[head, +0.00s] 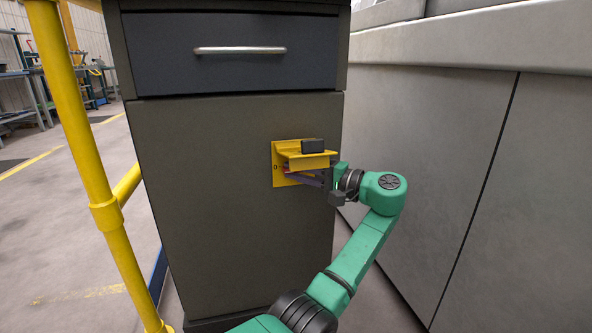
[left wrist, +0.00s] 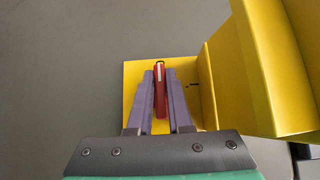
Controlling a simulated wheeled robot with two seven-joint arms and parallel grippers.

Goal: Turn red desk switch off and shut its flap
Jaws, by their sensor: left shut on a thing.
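The red switch (left wrist: 160,92) is a narrow red lever with a pale stripe at its tip. It stands out from a yellow plate (left wrist: 134,75), which also shows on the cabinet front in the head view (head: 277,165). The yellow flap (left wrist: 240,90) is open and juts out above the switch in the head view (head: 305,160). My left gripper (left wrist: 160,76) has its purple fingers on both sides of the lever and is shut on it. In the head view my left gripper (head: 296,175) reaches under the flap from the right and hides most of the switch.
The grey cabinet (head: 220,220) has a drawer with a metal handle (head: 240,50) above. A yellow rail (head: 85,140) stands to the left. A large grey machine panel (head: 430,150) bounds the right side.

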